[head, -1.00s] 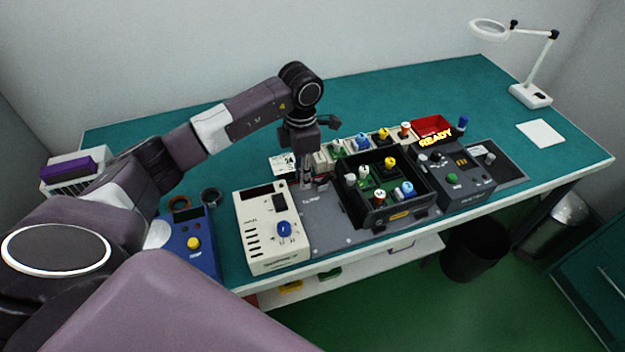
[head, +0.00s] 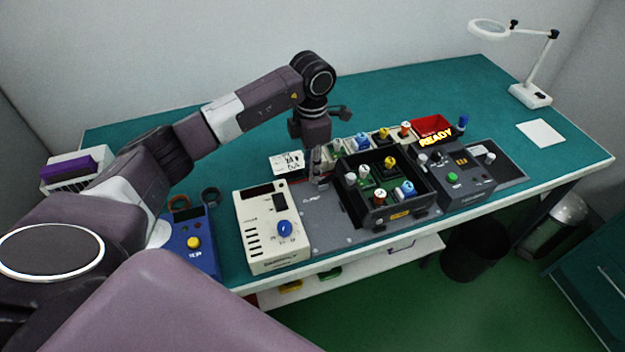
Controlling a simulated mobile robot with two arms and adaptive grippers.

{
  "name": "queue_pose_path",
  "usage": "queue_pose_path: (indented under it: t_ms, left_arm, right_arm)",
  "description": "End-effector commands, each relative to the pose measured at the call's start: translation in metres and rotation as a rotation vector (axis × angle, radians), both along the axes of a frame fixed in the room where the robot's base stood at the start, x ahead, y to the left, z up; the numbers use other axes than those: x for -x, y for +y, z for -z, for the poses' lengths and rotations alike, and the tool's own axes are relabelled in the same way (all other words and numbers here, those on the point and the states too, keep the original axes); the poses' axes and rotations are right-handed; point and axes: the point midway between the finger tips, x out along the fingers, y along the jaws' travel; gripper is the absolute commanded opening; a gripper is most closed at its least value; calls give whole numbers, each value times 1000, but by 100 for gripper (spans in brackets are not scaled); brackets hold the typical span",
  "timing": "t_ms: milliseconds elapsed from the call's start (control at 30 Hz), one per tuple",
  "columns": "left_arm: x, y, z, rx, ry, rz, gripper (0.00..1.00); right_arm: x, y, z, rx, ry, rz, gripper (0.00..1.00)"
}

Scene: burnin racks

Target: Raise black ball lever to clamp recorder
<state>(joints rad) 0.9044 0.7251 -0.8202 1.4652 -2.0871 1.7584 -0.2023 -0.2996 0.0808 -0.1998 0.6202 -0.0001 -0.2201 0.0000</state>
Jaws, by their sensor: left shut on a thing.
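My left gripper (head: 318,178) points down over the back left of the grey base plate (head: 325,228), just behind a label that seems to read CLAMP. It is shut on the black ball lever, which its fingers hide almost fully, so I cannot tell the lever's angle. The black tray (head: 352,210) with coloured capped parts stands on the plate, right of the gripper. I cannot tell for sure which unit is the recorder. My right gripper is not in view.
A cream supply box (head: 262,240) with a blue knob stands left of the plate, and a blue box (head: 190,258) with a yellow button further left. Small parts and a red bin (head: 432,124) line the back. The rear of the green bench is clear.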

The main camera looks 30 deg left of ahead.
Motion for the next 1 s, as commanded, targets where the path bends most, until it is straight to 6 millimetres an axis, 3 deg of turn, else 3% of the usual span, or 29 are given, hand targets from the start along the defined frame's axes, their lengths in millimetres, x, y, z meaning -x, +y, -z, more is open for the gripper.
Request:
queue_pose_path:
  t_ms: [1000]
  left_arm:
    - [-23, -21, -4, 6, -7, 2, 0]
  right_arm:
    - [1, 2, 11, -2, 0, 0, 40]
